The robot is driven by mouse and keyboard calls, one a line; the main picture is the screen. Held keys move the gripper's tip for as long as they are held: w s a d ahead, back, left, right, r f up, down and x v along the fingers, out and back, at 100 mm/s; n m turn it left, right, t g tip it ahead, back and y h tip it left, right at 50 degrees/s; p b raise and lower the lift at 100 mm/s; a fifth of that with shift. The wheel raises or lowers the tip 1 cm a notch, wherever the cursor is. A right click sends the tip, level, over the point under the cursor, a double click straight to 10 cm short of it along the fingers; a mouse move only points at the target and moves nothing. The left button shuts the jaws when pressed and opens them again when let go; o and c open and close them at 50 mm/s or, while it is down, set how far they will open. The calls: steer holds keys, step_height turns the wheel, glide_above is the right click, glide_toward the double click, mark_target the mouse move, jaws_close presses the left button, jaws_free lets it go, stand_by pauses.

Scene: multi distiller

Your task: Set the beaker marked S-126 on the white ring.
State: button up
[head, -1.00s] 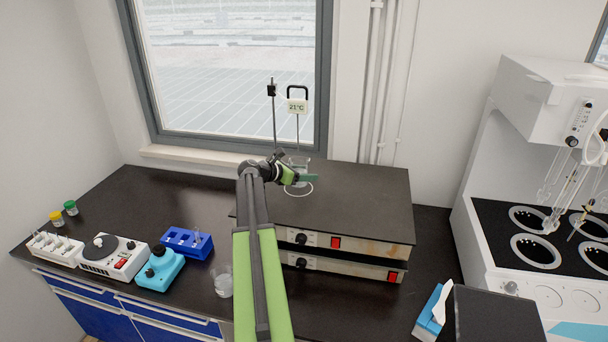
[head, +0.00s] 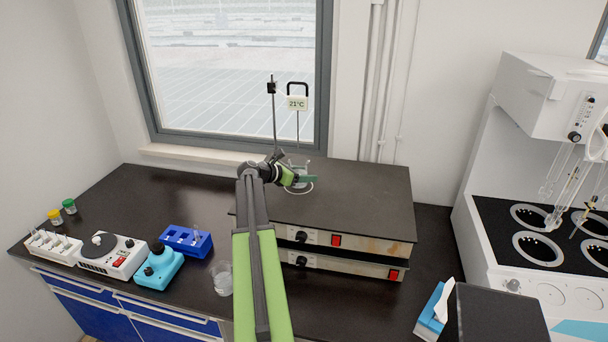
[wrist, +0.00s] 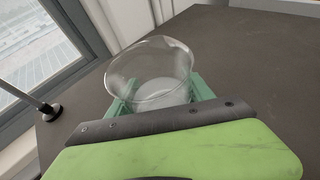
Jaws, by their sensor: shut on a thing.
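A clear glass beaker (wrist: 150,65) is between the green fingers of my gripper (wrist: 158,98) in the wrist view. My gripper is shut on it, and it looks upright. No S-126 marking can be read. In the head view my gripper (head: 300,178) is over the black top of the upper hotplate unit. The white ring (head: 304,192) shows on that top, around and below the beaker, partly covered by the gripper. I cannot tell whether the beaker touches the surface.
A thin stand rod (head: 274,125) and a 21°C thermometer display (head: 297,104) rise behind my gripper. Another glass beaker (head: 222,279) stands on the dark counter at lower left. A blue rack (head: 187,241) is beside it. The hotplate top (head: 365,205) is clear to the right.

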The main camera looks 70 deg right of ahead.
steer(key=shift+f+b, duration=0.3)
steer(key=shift+f, duration=0.05)
steer(key=o, duration=1.7)
steer(key=shift+o, duration=0.2)
steer(key=p+v, duration=0.6)
steer(key=v, duration=1)
steer(key=shift+w+a+r+p, duration=0.2)
steer(key=shift+a+p, duration=0.1)
steer(key=shift+p, duration=0.05)
steer(key=shift+w+a, duration=0.2)
steer(key=shift+a, duration=0.1)
